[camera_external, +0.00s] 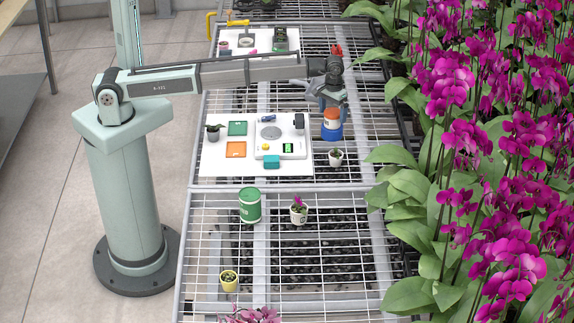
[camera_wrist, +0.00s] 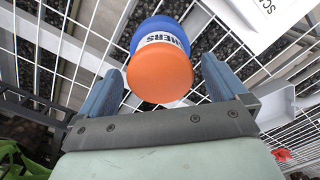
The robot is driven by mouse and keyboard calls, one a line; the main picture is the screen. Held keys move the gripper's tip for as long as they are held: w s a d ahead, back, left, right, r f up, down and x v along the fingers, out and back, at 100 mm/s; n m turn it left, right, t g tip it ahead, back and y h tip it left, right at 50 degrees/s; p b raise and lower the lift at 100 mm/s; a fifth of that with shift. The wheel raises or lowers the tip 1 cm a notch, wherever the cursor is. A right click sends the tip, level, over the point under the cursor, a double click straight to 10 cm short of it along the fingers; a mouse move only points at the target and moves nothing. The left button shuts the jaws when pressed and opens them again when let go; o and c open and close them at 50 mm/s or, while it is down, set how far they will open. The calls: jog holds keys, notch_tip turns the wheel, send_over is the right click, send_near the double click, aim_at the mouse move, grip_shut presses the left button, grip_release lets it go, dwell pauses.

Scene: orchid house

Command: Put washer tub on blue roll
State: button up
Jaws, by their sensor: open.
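The washer tub (camera_external: 331,123) is orange with a white label band. It stands upright on top of the blue roll (camera_external: 331,134), which rests on the wire bench. In the wrist view the tub's round orange end (camera_wrist: 160,76) faces me, and the wider blue roll (camera_wrist: 157,23) shows behind it. My gripper (camera_external: 332,104) is open just above the tub. In the wrist view its two fingers (camera_wrist: 160,84) are on either side of the tub, with a gap visible at both sides. The roll's far side is hidden.
A white board (camera_external: 215,165) with a scale and several small items lies to the left. Orchids (camera_external: 480,150) crowd the right side. A green can (camera_external: 250,206) stands on the nearer bench.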

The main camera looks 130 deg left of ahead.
aim_at(331, 113)
notch_tip(331, 113, up, 11)
dwell(0.4)
